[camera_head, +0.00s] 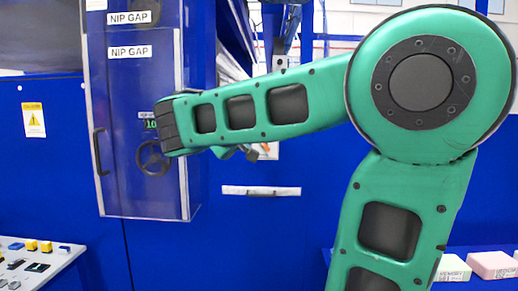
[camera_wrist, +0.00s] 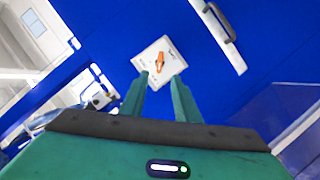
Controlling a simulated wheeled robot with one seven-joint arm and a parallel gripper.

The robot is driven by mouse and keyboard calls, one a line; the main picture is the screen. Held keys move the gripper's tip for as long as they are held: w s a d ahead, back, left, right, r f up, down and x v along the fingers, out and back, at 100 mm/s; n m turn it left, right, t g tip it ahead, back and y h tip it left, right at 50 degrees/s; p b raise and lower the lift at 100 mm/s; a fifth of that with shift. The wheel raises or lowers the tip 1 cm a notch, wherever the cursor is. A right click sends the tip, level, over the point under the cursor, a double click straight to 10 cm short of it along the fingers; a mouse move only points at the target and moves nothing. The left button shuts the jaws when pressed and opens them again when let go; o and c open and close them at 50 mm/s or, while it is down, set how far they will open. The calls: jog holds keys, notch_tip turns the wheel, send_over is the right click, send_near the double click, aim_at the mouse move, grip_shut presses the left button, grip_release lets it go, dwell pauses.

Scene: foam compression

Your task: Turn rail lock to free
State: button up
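In the wrist view, an orange knob or lever (camera_wrist: 158,63) sits on a square white plate (camera_wrist: 172,68) on the blue wall. It looks like the rail lock; its markings are too small to read. My gripper (camera_wrist: 160,79) has its two green fingers apart, with nothing between them. The fingertips point at the plate and overlap its lower edge in the picture; contact cannot be told. In the head view, my arm hides the knob and most of the plate, and the gripper is largely hidden too.
A white strip with a dark handle (camera_head: 262,191) is on the blue wall below the arm. A clear guard box marked NIP GAP (camera_head: 115,90), with a handwheel (camera_head: 152,158), stands at left. A button panel (camera_head: 35,265) is at lower left; foam blocks (camera_head: 492,265) lie at lower right.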

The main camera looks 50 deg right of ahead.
jog(key=x, duration=1)
jog(key=shift+f, duration=0.2)
jog(key=shift+d, duration=0.1)
grip_shut()
